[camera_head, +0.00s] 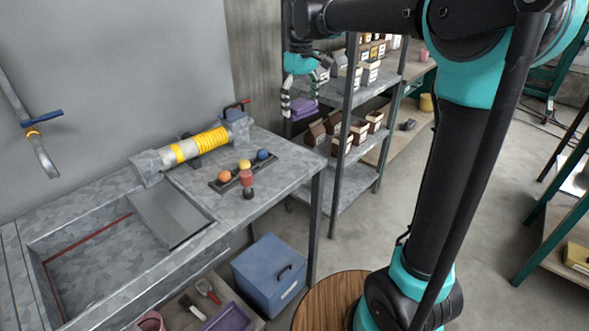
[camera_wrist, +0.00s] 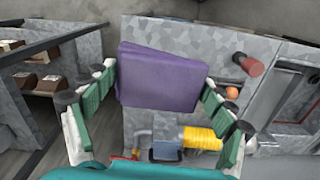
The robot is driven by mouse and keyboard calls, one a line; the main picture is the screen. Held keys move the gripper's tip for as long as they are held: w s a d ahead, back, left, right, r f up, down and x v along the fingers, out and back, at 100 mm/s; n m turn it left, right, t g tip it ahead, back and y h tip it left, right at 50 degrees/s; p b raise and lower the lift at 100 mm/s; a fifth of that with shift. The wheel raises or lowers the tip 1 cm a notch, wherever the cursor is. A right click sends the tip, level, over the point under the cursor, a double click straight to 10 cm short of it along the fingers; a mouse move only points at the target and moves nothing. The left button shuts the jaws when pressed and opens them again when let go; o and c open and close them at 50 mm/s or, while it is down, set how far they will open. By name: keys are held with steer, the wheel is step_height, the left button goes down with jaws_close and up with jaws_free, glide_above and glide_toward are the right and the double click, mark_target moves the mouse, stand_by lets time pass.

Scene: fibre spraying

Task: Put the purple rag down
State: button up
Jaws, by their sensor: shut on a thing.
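The purple rag (camera_wrist: 158,78) is a folded cloth held between the two fingers of my gripper (camera_wrist: 160,105) in the wrist view. In the head view, my gripper (camera_head: 300,98) hangs by the shelf rack, with the purple rag (camera_head: 302,110) small and partly hidden at its fingers. The rag is in the air, apart from the grey workbench (camera_head: 285,180), whose top lies to the left of my gripper. What is directly under the rag is partly hidden.
A metal shelf rack (camera_head: 350,200) with several brown and white boxes stands close to my gripper. A yellow-banded cylinder (camera_head: 195,147) and a rack of coloured balls (camera_head: 240,173) sit on the workbench. A blue box (camera_head: 265,270) stands on the floor below.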

mark_target(296, 169)
steer(key=shift+s+a+r+n, duration=0.4)
steer(key=shift+s+a+r, duration=0.1)
steer(key=shift+s, duration=0.1)
steer(key=shift+s+a+f, duration=0.1)
steer(key=shift+s+a, duration=0.05)
steer(key=shift+s, duration=0.05)
step_height(296, 169, down, 20)
steer(key=shift+r, duration=0.2)
steer(key=o, duration=1.1)
steer(key=shift+f, duration=0.1)
